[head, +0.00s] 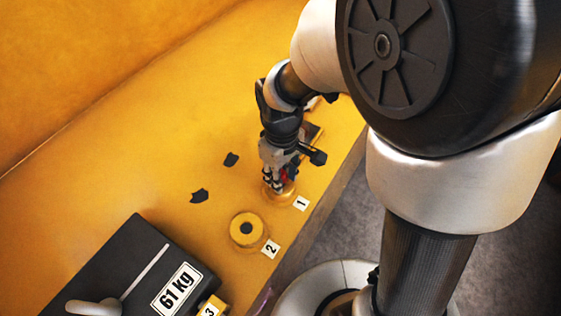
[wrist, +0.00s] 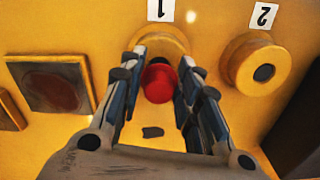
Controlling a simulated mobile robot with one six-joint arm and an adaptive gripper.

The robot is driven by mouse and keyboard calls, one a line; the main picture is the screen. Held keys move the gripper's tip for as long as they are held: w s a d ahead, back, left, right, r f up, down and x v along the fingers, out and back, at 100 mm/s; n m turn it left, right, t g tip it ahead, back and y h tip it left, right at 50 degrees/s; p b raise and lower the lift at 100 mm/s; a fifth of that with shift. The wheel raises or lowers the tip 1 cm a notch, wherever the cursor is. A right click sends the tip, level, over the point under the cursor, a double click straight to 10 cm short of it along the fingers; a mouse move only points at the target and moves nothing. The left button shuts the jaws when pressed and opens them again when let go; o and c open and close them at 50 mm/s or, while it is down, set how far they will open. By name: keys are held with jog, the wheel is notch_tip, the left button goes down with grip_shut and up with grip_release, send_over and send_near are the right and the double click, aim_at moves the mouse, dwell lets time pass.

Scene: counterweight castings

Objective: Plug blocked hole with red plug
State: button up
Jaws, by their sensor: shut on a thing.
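The red plug (wrist: 159,84) shows as a round red head between the fingers of my gripper (wrist: 158,78) in the wrist view. My gripper (head: 277,187) is shut on it and points down at the yellow round boss (wrist: 160,45) by label 1. That boss also shows in the head view (head: 280,198), under the fingertips. The fingers and plug hide its hole, so I cannot tell whether the plug is in it or above it. A second yellow boss (head: 247,230) by label 2 has a dark centre, and it also shows in the wrist view (wrist: 254,66).
A black block marked 61 kg (head: 140,268) stands at lower left, with label 3 (head: 209,312) beside it. Dark flat scraps (head: 199,196) lie on the yellow surface. A dark, yellow-framed square (wrist: 52,87) is left of the gripper in the wrist view.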

jog(key=shift+f+b, duration=0.45)
jog(key=shift+f, duration=0.25)
jog(key=shift+r, duration=0.1)
jog(key=shift+r+p, duration=0.65)
jog(key=shift+p, duration=0.05)
dwell(1.2)
jog(key=shift+f, duration=0.3)
jog(key=shift+f+b, duration=0.4)
jog(key=shift+f, duration=0.1)
jog(key=shift+r+p, duration=0.7)
jog(key=shift+r, duration=0.05)
dwell(1.5)
